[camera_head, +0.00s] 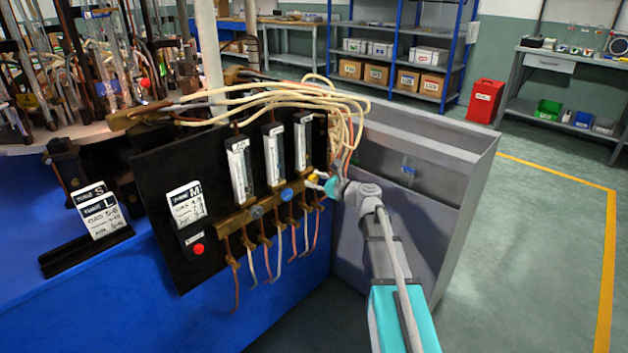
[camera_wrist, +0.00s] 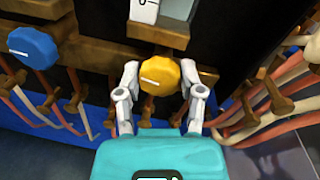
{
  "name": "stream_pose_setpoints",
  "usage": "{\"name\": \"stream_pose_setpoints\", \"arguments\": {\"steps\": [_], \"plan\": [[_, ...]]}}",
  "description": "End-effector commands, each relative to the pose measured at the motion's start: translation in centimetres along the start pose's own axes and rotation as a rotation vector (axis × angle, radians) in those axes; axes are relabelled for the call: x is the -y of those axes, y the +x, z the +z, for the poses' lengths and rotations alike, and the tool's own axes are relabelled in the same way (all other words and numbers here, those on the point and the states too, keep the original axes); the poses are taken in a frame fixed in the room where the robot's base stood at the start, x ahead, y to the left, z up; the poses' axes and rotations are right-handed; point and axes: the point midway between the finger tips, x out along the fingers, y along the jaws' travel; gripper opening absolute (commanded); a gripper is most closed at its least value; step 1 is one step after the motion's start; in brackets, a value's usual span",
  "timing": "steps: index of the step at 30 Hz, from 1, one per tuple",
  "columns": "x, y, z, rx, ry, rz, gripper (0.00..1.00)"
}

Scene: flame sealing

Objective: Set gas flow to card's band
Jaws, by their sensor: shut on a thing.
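The black panel (camera_head: 160,160) carries three upright white flowmeters: left (camera_head: 239,170), middle (camera_head: 273,154) and right (camera_head: 302,140). Knobs sit below them: a grey one (camera_head: 257,212), a blue one (camera_head: 286,194) and a yellow one (camera_head: 313,175). My gripper (camera_wrist: 161,92) is shut on the yellow knob (camera_wrist: 160,77), with one finger on each side; its white mark shows. In the head view, my gripper (camera_head: 322,181) reaches the knob from the right. The card marked M (camera_head: 187,204) is on the panel; its small figures are hard to read. Float levels are too small to tell.
Cards marked S and L (camera_head: 100,217) stand in a black holder at left. A red button (camera_head: 198,249) is below card M. Hoses (camera_head: 300,95) loop over the panel and hang below the knobs. A grey open cabinet (camera_head: 440,165) stands close to my arm.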

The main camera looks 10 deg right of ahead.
Motion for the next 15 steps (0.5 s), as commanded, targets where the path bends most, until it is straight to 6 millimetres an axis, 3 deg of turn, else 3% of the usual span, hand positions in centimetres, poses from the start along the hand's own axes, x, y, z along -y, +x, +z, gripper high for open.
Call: {"name": "stream_pose_setpoints", "arguments": {"steps": [9, 10, 15], "plan": [[-0.27, 0.08, 0.06, 0.001, -0.008, 0.007, 0.02], [-0.27, 0.08, 0.06, 0.001, -0.008, 0.007, 0.55], [-0.19, 0.05, 0.04, 0.0, -0.007, 0.005, 0.84]]}}
